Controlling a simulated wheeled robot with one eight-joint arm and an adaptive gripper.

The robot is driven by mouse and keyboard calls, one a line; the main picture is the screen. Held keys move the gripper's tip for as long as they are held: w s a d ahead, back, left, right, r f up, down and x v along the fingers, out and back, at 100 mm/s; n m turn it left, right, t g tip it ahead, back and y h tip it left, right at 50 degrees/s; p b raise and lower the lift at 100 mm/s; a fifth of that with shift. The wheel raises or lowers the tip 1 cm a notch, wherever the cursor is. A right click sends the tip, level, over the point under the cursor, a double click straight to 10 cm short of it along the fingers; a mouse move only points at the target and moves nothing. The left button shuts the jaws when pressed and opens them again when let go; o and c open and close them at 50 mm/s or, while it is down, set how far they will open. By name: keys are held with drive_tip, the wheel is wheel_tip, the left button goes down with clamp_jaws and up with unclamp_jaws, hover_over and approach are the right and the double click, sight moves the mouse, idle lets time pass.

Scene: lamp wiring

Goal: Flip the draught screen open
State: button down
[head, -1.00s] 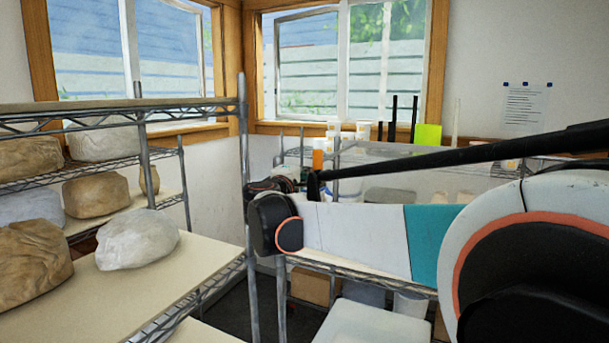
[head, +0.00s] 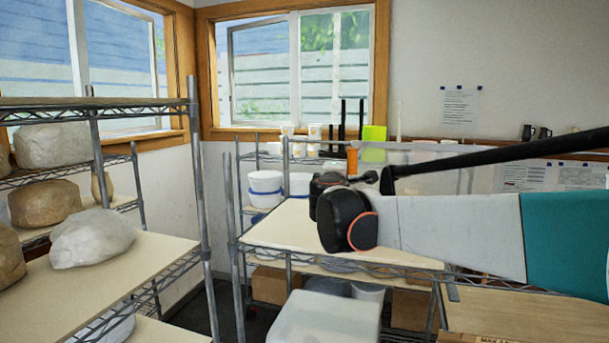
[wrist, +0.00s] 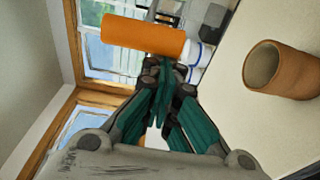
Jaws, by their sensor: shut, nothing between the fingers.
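I cannot pick out the draught screen for certain. A faint clear panel (head: 425,156) shows behind my arm in the head view, but I cannot tell whether it is the screen. My gripper (wrist: 166,72) is shut and empty in the wrist view. Its teal fingers meet just below an orange cylinder (wrist: 143,35) in the picture; I cannot tell whether they touch it. The orange cylinder also shows in the head view (head: 352,160). My arm hides most of the gripper in the head view.
A terracotta cup (wrist: 281,70) stands on a pale surface in the wrist view. White buckets (head: 265,183) stand on the back rack. Wrapped lumps (head: 92,238) lie on the left rack. A pale shelf board (head: 283,226) has bare room left of my arm.

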drive_tip(key=s+d, duration=0.3)
drive_tip(key=d, duration=0.5)
drive_tip(key=shift+s, duration=0.15)
drive_tip(key=shift+d, duration=0.15)
drive_tip(key=shift+f, duration=0.1)
